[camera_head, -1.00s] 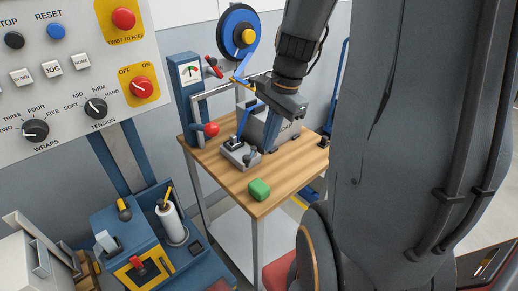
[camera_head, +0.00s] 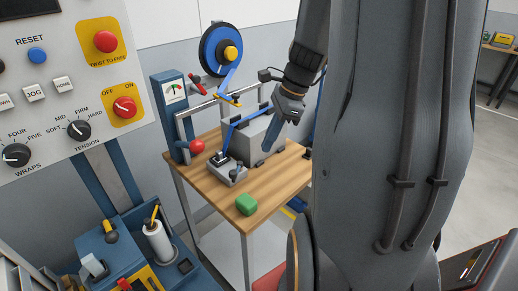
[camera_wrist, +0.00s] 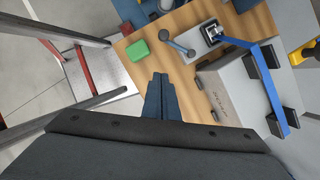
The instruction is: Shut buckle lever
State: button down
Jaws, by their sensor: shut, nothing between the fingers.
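A small grey buckle unit (camera_head: 228,174) sits on the wooden table, with the blue strap (camera_head: 228,137) running up from it. In the wrist view its dark-and-metal buckle (camera_wrist: 212,33) sits at the strap's end. A short grey lever with rounded ends (camera_wrist: 178,43) stands out beside it, apart from the strap; its exact angle is hard to tell. My gripper (camera_head: 270,153) is shut and empty, pointing down in front of the grey box, right of the buckle unit. In the wrist view its blue-grey fingertips (camera_wrist: 160,78) are together, below the lever and apart from it.
The grey box (camera_head: 259,132) carries the strap and stands close behind my gripper. A green block (camera_head: 246,204) lies at the table's front. A red ball knob (camera_head: 197,146) and frame stand left. The wood (camera_head: 207,181) is bare around the buckle unit's front.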

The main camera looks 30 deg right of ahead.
jog(key=w+a+f+p, duration=0.2)
jog(key=w+a+f, duration=0.1)
jog(key=a+f, duration=0.3)
jog(key=shift+p+x, duration=0.4)
jog(key=shift+x, duration=0.75)
jog(key=shift+s+d, duration=0.1)
jog(key=shift+s, duration=0.1)
